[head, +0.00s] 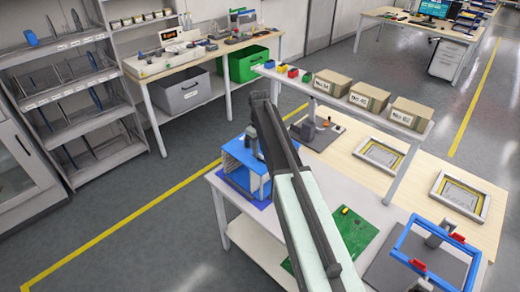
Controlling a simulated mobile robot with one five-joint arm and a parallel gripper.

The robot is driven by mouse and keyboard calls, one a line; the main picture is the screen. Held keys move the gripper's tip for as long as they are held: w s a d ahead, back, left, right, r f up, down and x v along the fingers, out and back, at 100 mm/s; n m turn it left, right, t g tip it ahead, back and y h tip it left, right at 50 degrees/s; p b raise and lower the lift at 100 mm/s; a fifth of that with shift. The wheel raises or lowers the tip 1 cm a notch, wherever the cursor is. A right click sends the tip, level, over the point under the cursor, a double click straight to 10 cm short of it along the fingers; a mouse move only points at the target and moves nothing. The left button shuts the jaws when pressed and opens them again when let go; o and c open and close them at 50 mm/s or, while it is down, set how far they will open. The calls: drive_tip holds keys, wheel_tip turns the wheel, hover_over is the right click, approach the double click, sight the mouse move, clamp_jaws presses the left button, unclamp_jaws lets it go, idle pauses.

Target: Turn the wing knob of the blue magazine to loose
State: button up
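The blue magazine (232,168) is an open-sided blue rack. It stands at the left end of the white workbench, on a darker blue patch. My arm reaches up from the bottom middle, and its far end, with my gripper (252,142), is beside the upper right of the magazine in the picture. I cannot tell whether they touch. The fingers are too small and dark to show whether they are open or shut. The wing knob cannot be made out; it may be hidden behind my arm or be too small.
On the workbench (212,180) lie a green circuit board (358,232) and a blue frame fixture (408,240) with red parts. A raised shelf behind holds cardboard boxes (333,82) and small coloured bins. Grey floor (150,205) with yellow lines is clear to the left.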

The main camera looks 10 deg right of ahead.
wheel_tip(320, 180, up, 6)
drive_tip(key=p, duration=0.5)
drive_tip(key=shift+r, duration=0.15)
drive_tip(key=shift+f, duration=0.3)
drive_tip(key=f+b, duration=0.1)
drive_tip(key=b, duration=0.1)
drive_tip(key=s+f+b, duration=0.1)
drive_tip(key=f+b, duration=0.1)
drive_tip(key=shift+d+f, duration=0.15)
drive_tip(key=shift+f, duration=0.1)
drive_tip(key=s+f+b, duration=0.1)
drive_tip(key=s, duration=0.1)
drive_tip(key=s+f+b, duration=0.1)
drive_tip(key=s, duration=0.1)
drive_tip(key=s+f+b, duration=0.1)
drive_tip(key=s, duration=0.1)
drive_tip(key=shift+d+f, duration=0.15)
drive_tip(key=s+f+m+b, duration=0.2)
drive_tip(key=s+m, duration=0.1)
drive_tip(key=s, duration=0.7)
drive_tip(key=s+f+m+b, duration=0.2)
drive_tip(key=s+m, duration=0.2)
drive_tip(key=s, duration=0.7)
drive_tip(key=shift+d+f+b, duration=0.25)
drive_tip(key=shift+d+b, duration=0.05)
drive_tip(key=shift+b, duration=0.1)
